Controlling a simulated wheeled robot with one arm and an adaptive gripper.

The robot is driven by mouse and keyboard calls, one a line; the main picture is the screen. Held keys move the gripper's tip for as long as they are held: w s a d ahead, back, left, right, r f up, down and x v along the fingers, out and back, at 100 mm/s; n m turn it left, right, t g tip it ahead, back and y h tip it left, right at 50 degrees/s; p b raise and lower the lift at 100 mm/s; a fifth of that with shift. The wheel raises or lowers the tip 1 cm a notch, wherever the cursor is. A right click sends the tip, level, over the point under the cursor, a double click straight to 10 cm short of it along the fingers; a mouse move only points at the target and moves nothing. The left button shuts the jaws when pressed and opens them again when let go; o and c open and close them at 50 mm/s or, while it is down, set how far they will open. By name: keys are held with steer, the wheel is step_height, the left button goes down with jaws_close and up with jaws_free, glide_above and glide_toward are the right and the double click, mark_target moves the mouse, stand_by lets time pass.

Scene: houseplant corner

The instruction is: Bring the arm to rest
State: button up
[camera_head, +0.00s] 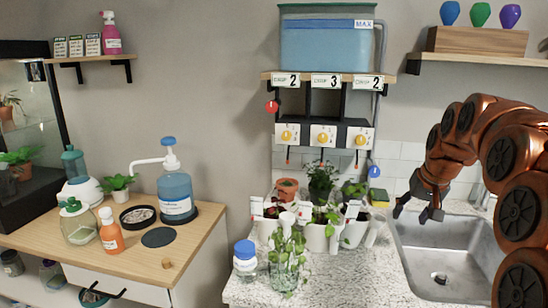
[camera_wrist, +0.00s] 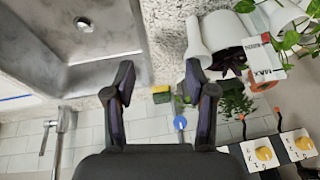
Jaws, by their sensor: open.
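My arm is copper-coloured and enters from the right in the head view. My gripper (camera_head: 419,207) hangs at its end over the left part of the sink (camera_head: 452,250), beside the potted plants. In the wrist view my gripper (camera_wrist: 160,88) shows two dark fingers spread apart with nothing between them. The sink (camera_wrist: 72,45) fills the upper left of that view, with its drain visible.
White pots with plants (camera_head: 315,236) and labels stand on the speckled counter close left of my gripper. A sponge (camera_head: 379,196) lies behind, near a blue valve knob (camera_head: 374,171). A faucet (camera_head: 480,196) stands behind the sink. A wall shelf (camera_head: 478,57) hangs above my arm.

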steer(key=s+a+n+g+p, duration=0.1)
steer(key=s+a+p, duration=0.1)
steer(key=s+a, duration=0.55)
steer(key=s+a+n+g+p, duration=0.1)
steer(key=s+a+g+p, duration=0.2)
steer(key=s, duration=0.7)
steer(key=s+a+f+g+p, duration=0.1)
steer(key=s+a+f+p, duration=0.1)
steer(key=s, duration=0.9)
steer(key=s+a+f+n+g+p, duration=0.1)
steer(key=s+a+f+p, duration=0.1)
steer(key=s, duration=0.9)
steer(key=shift+a+f+h, duration=0.3)
steer(key=shift+a+f, duration=0.05)
steer(key=shift+f, duration=0.35)
steer(key=shift+c, duration=0.2)
